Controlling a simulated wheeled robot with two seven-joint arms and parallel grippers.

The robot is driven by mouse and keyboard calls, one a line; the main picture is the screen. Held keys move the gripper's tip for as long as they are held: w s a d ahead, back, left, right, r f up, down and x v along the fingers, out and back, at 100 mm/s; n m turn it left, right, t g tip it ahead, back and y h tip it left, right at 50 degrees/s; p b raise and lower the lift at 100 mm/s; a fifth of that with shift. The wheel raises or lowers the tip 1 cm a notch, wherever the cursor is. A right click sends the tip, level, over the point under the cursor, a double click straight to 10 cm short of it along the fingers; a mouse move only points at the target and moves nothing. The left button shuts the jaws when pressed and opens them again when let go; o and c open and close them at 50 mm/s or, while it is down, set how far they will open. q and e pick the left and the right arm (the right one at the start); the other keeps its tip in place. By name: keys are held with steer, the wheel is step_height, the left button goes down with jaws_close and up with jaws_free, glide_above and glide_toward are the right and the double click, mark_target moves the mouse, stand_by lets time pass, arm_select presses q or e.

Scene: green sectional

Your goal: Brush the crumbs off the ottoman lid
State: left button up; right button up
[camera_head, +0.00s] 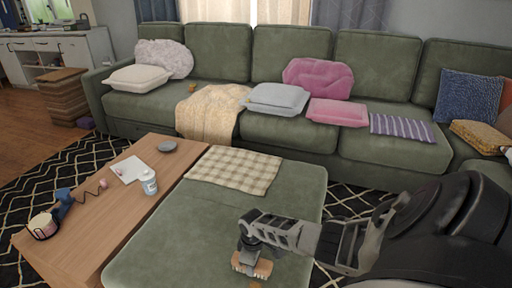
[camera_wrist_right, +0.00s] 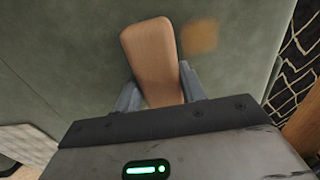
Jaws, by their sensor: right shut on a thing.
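The green ottoman lid (camera_head: 185,232) fills the lower middle of the head view. My right gripper (camera_head: 250,247) reaches in from the right over the lid and is shut on a wooden brush (camera_head: 250,268), whose light bristly-looking edge faces down. I cannot tell whether the brush touches the lid. In the right wrist view the brush's smooth wooden body (camera_wrist_right: 153,50) sits between both fingers. A brownish crumb patch (camera_wrist_right: 200,36) lies on the lid beside the brush; a bit of it shows at the bottom edge of the head view (camera_head: 256,285). My left gripper is out of view.
A checkered cloth (camera_head: 235,169) lies on the ottoman's far end. A wooden coffee table (camera_head: 110,215) on the left carries a white cup (camera_head: 149,183), a grey dish (camera_head: 167,146) and other small items. The green sectional (camera_head: 290,60) with cushions stands behind.

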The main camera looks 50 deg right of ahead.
steer(key=shift+s+a+p, duration=0.3)
steer(key=shift+s+a, duration=0.2)
steer(key=shift+a, duration=0.3)
steer(key=shift+a+f, duration=0.1)
steer(key=shift+f, duration=0.05)
steer(key=shift+s+a+p, duration=0.3)
steer(key=shift+a+p, duration=0.2)
steer(key=shift+a, duration=0.05)
steer(key=shift+s+a+p, duration=0.25)
steer(key=shift+a+p, duration=0.15)
steer(key=shift+a, duration=0.2)
steer(key=shift+s+a+p, duration=0.25)
steer(key=shift+a+p, duration=0.15)
steer(key=shift+a, duration=0.2)
steer(key=shift+s+a+p, duration=0.2)
steer(key=shift+a+p, duration=0.1)
steer(key=shift+a, duration=0.25)
steer(key=shift+s+a+p, duration=0.2)
steer(key=shift+a+p, duration=0.05)
steer(key=shift+a, duration=0.25)
